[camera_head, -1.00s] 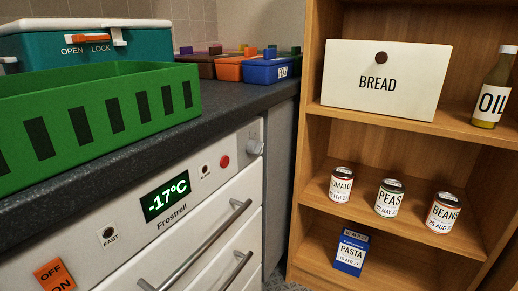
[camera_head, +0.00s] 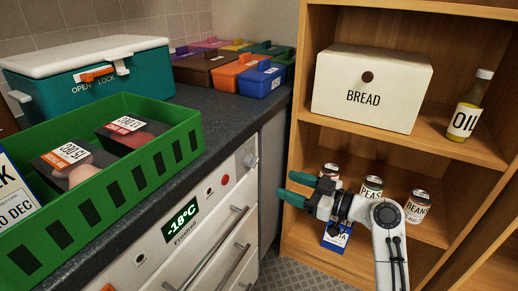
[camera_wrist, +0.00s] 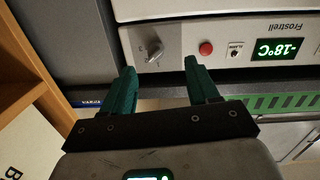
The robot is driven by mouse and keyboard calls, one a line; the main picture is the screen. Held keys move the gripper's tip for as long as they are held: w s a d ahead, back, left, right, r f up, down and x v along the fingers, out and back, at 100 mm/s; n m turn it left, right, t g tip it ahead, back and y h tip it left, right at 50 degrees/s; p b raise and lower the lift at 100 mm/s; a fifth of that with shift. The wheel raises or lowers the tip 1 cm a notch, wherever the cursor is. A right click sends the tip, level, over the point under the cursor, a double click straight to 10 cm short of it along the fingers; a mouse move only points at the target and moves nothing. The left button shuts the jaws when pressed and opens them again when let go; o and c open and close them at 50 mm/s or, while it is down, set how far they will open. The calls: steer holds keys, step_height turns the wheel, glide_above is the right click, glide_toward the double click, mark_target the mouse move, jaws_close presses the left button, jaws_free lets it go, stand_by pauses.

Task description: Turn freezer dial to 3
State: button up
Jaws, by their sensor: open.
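The freezer dial (camera_head: 251,160) is a small grey knob at the right end of the white Frostrell freezer's front panel (camera_head: 157,245). In the wrist view, which is upside down, the dial (camera_wrist: 154,51) shows with faint marks beside it, too small to read. My gripper (camera_head: 291,187) has two green fingers, is open and empty, and is to the right of the dial in the head view. In the wrist view my gripper (camera_wrist: 160,66) has its fingertips on either side below the dial, with no visible contact. The green display (camera_head: 182,221) reads -18°C.
A red button (camera_wrist: 206,48) and an alarm switch sit beside the dial. Drawer handles (camera_head: 221,248) stick out below. The green crate (camera_head: 160,172) stands on the dark worktop. The wooden shelf (camera_head: 300,140) with cans, a bread box and oil stands at right.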

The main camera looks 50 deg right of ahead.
mark_target(256, 164)
steer(key=shift+t, duration=0.3)
steer(key=x, duration=0.3)
steer(key=r+x, duration=0.1)
steer(key=x, duration=0.6)
steer(key=shift+w+d+r, duration=0.35)
steer(key=shift+w+r, duration=0.05)
steer(key=shift+c, duration=0.2)
steer(key=c, duration=1)
